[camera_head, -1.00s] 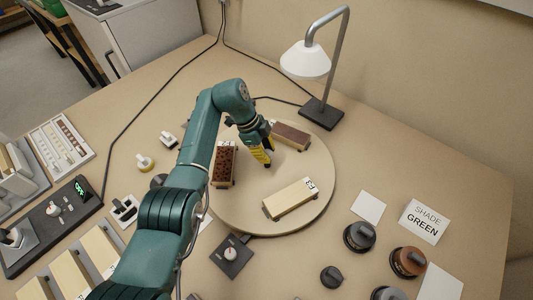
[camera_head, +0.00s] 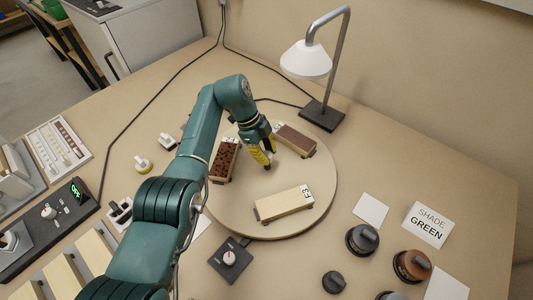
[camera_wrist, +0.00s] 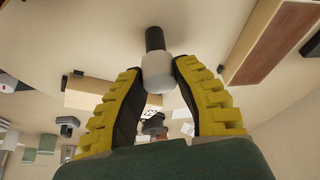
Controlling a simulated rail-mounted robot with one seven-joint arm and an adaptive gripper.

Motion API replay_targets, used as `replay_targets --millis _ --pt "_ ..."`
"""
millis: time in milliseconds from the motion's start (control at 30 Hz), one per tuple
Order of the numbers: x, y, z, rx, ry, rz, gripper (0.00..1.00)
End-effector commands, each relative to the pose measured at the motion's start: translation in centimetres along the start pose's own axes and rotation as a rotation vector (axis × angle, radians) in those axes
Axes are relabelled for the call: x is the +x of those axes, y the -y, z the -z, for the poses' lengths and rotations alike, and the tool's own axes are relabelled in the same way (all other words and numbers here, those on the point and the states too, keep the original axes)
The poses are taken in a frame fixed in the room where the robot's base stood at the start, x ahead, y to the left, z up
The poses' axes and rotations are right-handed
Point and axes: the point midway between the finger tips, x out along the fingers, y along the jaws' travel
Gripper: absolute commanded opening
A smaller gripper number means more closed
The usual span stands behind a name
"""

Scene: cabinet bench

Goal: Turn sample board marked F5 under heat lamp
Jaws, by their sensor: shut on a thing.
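A round turntable (camera_head: 322,205) carries three sample boards. A pale board (camera_head: 283,204) lies at its front, a dark speckled board (camera_head: 223,160) at its left, and a plain brown board (camera_head: 297,139) at its back right. Each has a small white label or end mark; I cannot read F5 for certain. The heat lamp (camera_head: 306,58) stands behind, its white shade nearest the brown board. My gripper (camera_head: 268,164) points down at the turntable's middle. In the wrist view its yellow-padded fingers (camera_wrist: 160,82) are shut on a white knob with a dark end (camera_wrist: 158,68).
A dark dial box (camera_head: 230,258) sits at the turntable's front edge. Dark and brown round knobs (camera_head: 362,239) and a "SHADE GREEN" card (camera_head: 428,224) are at right. A control panel with a green display (camera_head: 60,212) and a swatch tray (camera_head: 50,151) are at left.

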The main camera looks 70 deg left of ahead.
Motion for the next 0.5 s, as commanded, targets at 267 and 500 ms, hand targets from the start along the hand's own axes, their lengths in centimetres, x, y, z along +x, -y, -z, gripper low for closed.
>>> replay_targets --millis 267,500 --pt "0.33 -0.1 -0.02 -0.002 -0.001 -0.004 0.61" --pt "0.1 -0.04 -0.01 -0.001 0.0 -0.001 0.61"
